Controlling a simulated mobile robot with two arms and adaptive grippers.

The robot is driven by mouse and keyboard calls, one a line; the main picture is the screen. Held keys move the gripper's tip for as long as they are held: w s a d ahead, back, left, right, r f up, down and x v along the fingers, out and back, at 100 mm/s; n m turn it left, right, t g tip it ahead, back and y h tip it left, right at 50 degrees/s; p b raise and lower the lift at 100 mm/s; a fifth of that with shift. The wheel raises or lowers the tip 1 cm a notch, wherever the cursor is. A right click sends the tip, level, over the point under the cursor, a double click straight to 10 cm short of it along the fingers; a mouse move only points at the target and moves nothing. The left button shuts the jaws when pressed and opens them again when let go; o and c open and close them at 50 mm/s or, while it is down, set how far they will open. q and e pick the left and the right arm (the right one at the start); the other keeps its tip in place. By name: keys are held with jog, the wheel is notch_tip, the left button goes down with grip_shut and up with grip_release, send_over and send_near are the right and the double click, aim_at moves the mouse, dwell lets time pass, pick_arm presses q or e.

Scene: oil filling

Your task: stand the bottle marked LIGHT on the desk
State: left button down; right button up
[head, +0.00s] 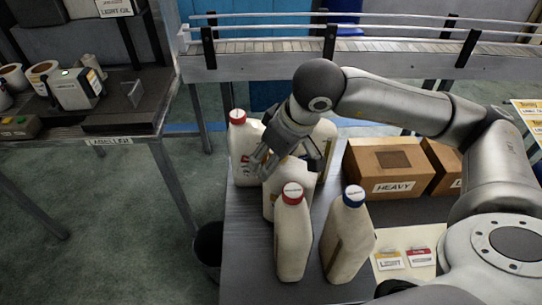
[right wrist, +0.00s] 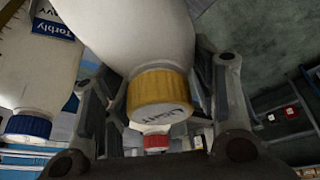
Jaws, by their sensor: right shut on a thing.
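My right gripper (head: 285,160) is over a group of white bottles on the dark desk (head: 243,255) in the head view. It is shut on a white bottle (head: 274,200) whose cap the hand hides there. In the right wrist view my fingers (right wrist: 165,115) flank this bottle's yellow cap (right wrist: 160,92), with upside-down lettering that seems to read LIGHT. I cannot tell whether its base touches the desk. My left gripper is not in view.
Red-capped bottles stand at back left (head: 240,155) and in front (head: 292,240). A blue-capped bottle (head: 347,240) stands front right; another bottle (head: 326,140) is partly hidden behind the hand. A HEAVY box (head: 385,185) stands right. The labelling table (head: 120,125) is left, a conveyor (head: 270,62) behind.

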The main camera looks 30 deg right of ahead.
jog(key=shift+f+b, duration=0.1)
jog(key=shift+b, duration=0.5)
dwell(1.0)
jog(key=o, duration=1.7)
jog(key=o, duration=0.5)
jog(key=shift+f, duration=0.1)
jog(key=shift+r, duration=0.2)
jog(key=shift+r+p, duration=1.75)
jog(key=shift+r, duration=1.6)
